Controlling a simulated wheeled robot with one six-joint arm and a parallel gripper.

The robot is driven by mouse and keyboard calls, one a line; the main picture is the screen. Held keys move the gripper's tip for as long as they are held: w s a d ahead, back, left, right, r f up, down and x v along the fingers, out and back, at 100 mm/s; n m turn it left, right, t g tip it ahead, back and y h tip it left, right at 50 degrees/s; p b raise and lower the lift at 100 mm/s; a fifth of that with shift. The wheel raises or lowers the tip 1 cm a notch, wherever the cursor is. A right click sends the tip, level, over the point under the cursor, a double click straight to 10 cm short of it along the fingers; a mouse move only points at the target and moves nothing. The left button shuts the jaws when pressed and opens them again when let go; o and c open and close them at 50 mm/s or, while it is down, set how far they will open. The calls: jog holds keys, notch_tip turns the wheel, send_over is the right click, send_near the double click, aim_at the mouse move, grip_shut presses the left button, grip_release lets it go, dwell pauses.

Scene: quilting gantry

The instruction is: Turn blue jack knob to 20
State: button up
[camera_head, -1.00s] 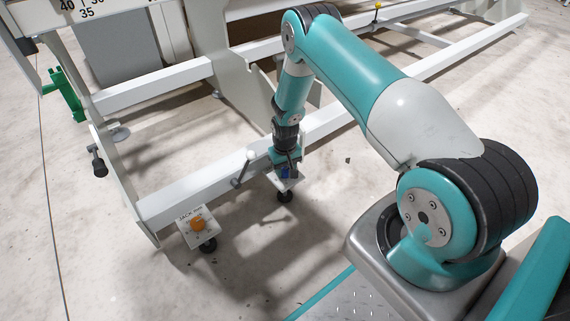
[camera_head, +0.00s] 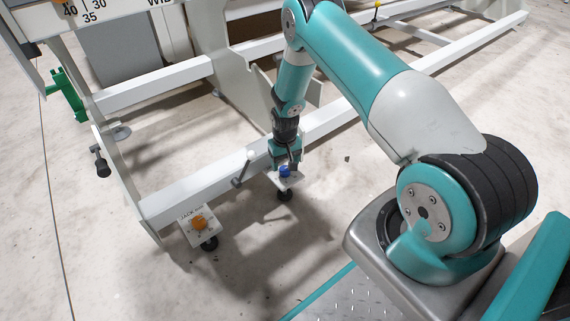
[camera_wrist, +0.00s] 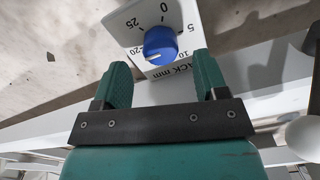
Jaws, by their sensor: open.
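The blue jack knob (camera_head: 284,171) sits on a small white dial plate (camera_head: 289,182) by the lower white beam. In the wrist view the blue knob (camera_wrist: 160,45) is just beyond my fingertips, on its white dial (camera_wrist: 188,12) with 25, 0, 5, 10 and 20 readable. A pale mark on the knob's lower left side faces roughly the 20; its exact alignment is hard to tell. My gripper (camera_head: 285,160) is just above the knob. In the wrist view the two green fingers of my gripper (camera_wrist: 162,68) are apart, with nothing between them.
An orange knob (camera_head: 199,222) on a similar jack plate is at the lower left. A white-knobbed lever (camera_head: 243,169) stands close to the left of my gripper. The long white beam (camera_head: 190,186) runs behind. The floor (camera_head: 265,260) in front is clear.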

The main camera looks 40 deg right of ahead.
aim_at(285, 169)
notch_tip(285, 169, up, 14)
jog(key=p, duration=0.5)
jog(key=shift+r+p, duration=0.15)
jog(key=shift+p, duration=0.15)
